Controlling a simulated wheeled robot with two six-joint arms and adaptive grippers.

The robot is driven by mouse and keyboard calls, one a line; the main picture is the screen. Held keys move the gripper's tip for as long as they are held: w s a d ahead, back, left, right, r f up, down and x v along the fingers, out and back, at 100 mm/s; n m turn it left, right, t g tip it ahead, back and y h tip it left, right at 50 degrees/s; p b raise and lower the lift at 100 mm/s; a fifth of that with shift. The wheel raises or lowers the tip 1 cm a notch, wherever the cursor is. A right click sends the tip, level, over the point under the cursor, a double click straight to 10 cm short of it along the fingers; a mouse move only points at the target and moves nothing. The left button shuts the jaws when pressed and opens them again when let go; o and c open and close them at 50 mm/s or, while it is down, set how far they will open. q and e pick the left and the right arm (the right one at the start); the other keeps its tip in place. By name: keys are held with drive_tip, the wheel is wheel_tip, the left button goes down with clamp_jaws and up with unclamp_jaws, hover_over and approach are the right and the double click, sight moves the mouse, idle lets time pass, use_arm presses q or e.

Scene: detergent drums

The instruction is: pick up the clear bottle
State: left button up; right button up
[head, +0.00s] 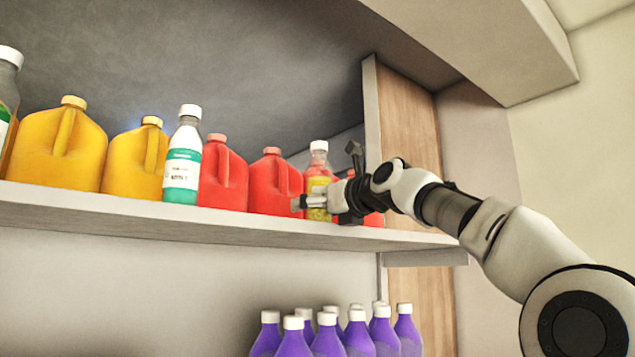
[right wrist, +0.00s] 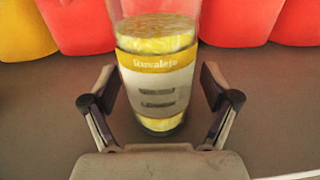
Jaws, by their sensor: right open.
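A clear bottle (head: 318,163) with a white cap and a yellow label stands upright on the upper shelf, near its right end. In the right wrist view the same bottle (right wrist: 157,85) stands upright between the fingers, with yellow contents and a label band showing; its top is cut off. My right gripper (head: 325,185) is open around the lower part of the bottle. In the right wrist view its fingers (right wrist: 157,95) are on either side, with a visible gap on each side. In the head view the gripper hides part of the bottle. My left gripper is not in view.
Red jugs (head: 270,185) stand close beside and behind the bottle. Left of them are a green-labelled bottle (head: 182,170) and yellow jugs (head: 62,150). A wooden side panel (head: 410,120) is close on the right. Several purple bottles (head: 325,340) stand below the shelf (head: 150,217).

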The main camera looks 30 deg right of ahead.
drive_tip(key=shift+w, duration=0.1)
drive_tip(key=shift+s+r, duration=0.1)
drive_tip(key=shift+s, duration=0.2)
drive_tip(key=shift+c, duration=0.4)
drive_tip(key=shift+s+r, duration=0.1)
drive_tip(key=shift+s, duration=0.25)
drive_tip(key=c, duration=1.2)
drive_tip(key=shift+c, duration=1.2)
drive_tip(key=shift+w, duration=0.3)
